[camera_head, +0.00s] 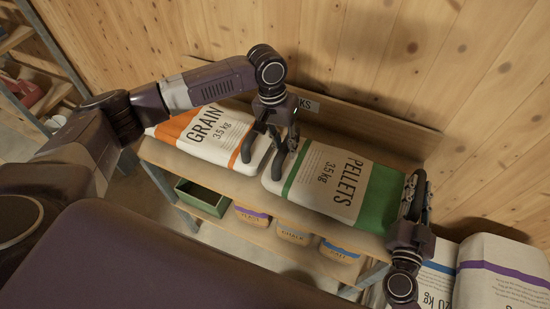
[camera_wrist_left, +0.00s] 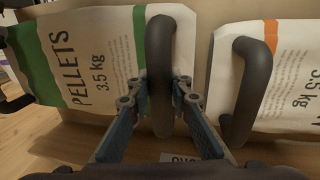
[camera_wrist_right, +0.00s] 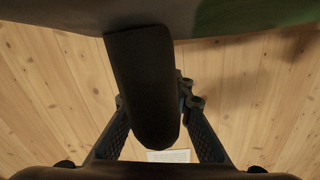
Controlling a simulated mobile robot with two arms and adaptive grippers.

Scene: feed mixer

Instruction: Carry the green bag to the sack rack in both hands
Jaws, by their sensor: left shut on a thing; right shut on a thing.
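The green bag (camera_head: 330,182), white with green bands and marked PELLETS 3.5 kg, lies flat at the top of the wooden sack rack (camera_head: 228,181), right of the orange grain bag. I cannot tell whether it touches the board. My left gripper (camera_head: 287,138) is shut on the dark handle at its left end; the left wrist view shows this handle (camera_wrist_left: 161,60) between the fingers. My right gripper (camera_head: 416,194) is at the bag's right end, shut on the other handle (camera_wrist_right: 143,85), which shows between the fingers in the right wrist view.
The orange-banded grain bag (camera_head: 210,134) lies close to the green bag's left end. A sign (camera_head: 308,104) ending in KS is behind. A green crate (camera_head: 201,197) and small bags stand on the lower shelf. Larger sacks (camera_head: 500,272) stand at the lower right.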

